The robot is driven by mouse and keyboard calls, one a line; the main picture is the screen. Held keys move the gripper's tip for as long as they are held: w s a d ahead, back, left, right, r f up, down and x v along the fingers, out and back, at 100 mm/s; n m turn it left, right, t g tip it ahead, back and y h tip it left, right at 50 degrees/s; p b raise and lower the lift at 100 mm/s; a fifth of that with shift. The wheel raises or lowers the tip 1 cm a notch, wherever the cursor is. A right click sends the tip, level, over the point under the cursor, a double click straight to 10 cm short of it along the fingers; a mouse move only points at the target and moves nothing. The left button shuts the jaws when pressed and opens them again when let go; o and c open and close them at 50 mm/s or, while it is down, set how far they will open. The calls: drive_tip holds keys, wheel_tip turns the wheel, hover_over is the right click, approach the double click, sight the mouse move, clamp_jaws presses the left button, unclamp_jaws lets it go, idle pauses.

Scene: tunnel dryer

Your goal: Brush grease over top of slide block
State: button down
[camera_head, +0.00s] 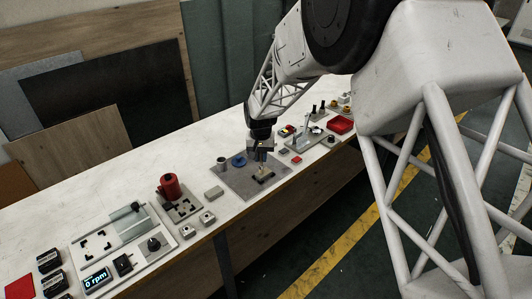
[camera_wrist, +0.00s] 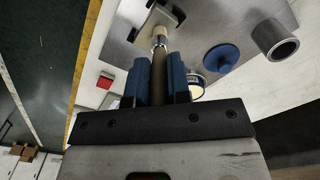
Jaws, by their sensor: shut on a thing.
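My gripper (camera_head: 262,153) is over the grey mat (camera_head: 233,181) in the head view. In the wrist view its blue fingers (camera_wrist: 159,85) are shut on the brown handle of a brush (camera_wrist: 158,62). The brush has a metal ferrule and pale bristles that point away from my gripper. The bristle end is at the slide block (camera_wrist: 166,17), a pale piece with dark parts; it also shows in the head view (camera_head: 265,178). I cannot tell whether the bristles touch its top. A round open tin (camera_wrist: 196,90), probably of grease, is partly hidden behind the right finger.
A blue round lid (camera_wrist: 221,57) and a grey hollow cylinder (camera_wrist: 275,40) are on the mat. A grey block (camera_head: 214,193) and a red object (camera_head: 169,187) stand to the left. A red tray (camera_head: 340,125) and small fixtures are to the right. The bench back is clear.

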drive_tip(key=shift+w+d, duration=0.2)
drive_tip(key=shift+d, duration=0.4)
wheel_tip(320, 180, up, 8)
drive_tip(key=w+d, duration=0.2)
drive_tip(key=shift+w+d, duration=0.35)
idle(3.0)
drive_tip(key=shift+a, duration=0.3)
idle(1.1)
